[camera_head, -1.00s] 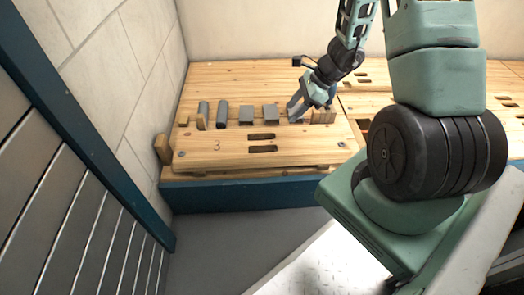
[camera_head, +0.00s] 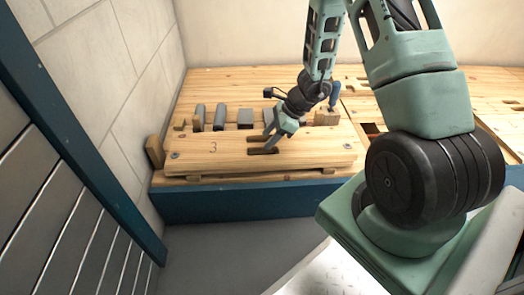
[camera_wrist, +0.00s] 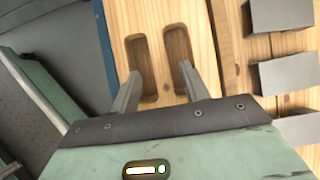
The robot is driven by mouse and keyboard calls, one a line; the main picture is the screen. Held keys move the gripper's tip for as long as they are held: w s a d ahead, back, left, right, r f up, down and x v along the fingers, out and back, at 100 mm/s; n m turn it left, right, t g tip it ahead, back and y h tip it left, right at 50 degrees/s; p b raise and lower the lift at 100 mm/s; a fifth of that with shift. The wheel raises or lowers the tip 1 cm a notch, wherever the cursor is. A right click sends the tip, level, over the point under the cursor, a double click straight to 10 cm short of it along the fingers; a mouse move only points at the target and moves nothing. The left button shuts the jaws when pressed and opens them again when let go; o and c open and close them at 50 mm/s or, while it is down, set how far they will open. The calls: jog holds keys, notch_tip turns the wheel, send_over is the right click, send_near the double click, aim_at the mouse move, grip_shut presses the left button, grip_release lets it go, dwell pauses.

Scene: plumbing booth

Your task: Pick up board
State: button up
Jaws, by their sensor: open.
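The board (camera_head: 215,155) is a flat light-wood plank marked 3, with two dark slots and a round fastener near each end. It lies along the front edge of the workbench. In the wrist view the board (camera_wrist: 158,22) shows both slots side by side. My gripper (camera_head: 262,134) is open over the slotted part of the board, pointing down to the left. In the wrist view my gripper (camera_wrist: 158,72) has its two fingertips over the near ends of the two slots, one each. I cannot tell whether the tips enter the slots.
A wooden block (camera_head: 327,118) with a blue item (camera_head: 335,96) stands right of my gripper. A tiled wall (camera_head: 130,80) bounds the bench (camera_head: 235,82) on the left.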

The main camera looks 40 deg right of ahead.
aim_at(263, 144)
jog(key=b+x, duration=0.1)
jog(key=x, duration=0.2)
jog(key=shift+f, duration=0.1)
grip_shut()
jog(key=shift+r, duration=0.2)
